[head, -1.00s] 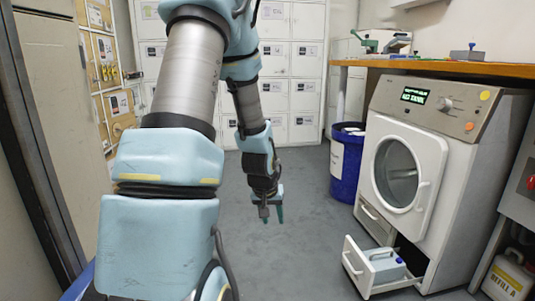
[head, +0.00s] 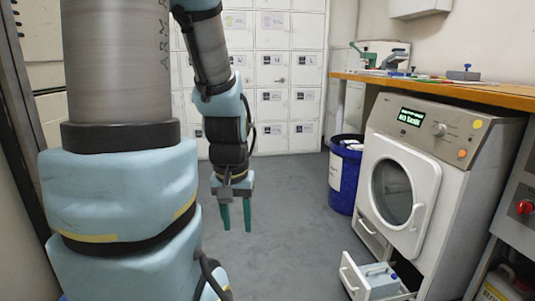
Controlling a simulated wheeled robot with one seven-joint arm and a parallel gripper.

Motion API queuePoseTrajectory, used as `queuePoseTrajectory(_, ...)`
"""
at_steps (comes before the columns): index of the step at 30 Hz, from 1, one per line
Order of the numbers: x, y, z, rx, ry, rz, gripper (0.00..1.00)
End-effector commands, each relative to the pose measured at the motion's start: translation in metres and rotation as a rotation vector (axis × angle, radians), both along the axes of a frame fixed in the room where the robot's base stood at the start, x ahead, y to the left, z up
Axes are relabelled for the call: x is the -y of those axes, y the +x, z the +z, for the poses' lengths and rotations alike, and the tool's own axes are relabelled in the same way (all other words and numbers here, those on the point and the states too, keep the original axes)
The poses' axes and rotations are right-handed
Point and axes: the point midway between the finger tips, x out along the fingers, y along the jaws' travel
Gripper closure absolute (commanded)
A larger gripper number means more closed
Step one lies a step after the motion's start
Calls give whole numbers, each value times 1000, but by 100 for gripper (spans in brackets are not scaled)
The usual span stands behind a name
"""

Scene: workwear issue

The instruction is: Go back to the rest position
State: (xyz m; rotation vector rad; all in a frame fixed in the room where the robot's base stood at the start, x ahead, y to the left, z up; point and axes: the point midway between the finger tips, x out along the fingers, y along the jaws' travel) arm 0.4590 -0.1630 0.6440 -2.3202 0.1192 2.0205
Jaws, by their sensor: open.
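My gripper (head: 236,216) hangs pointing down in front of the white lockers in the head view. Its two green fingers are apart, with nothing between them. It is above the grey floor, to the left of the blue bin and the dryer, touching neither. My arm fills much of the left of the view.
A dryer (head: 440,150) with a shut round door stands at the right. Its lower drawer (head: 352,277) is pulled out, with a light-blue container (head: 379,280) in it. A blue bin (head: 344,180) stands behind. A wooden counter (head: 450,88) runs above. The middle floor (head: 290,220) is clear.

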Motion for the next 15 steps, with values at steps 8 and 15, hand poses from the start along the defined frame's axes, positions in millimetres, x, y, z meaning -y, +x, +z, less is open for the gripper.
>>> queuePoseTrajectory(8,0,0,106,1,0,0,56)
queuePoseTrajectory(15,0,0,181,1,0,0,56)
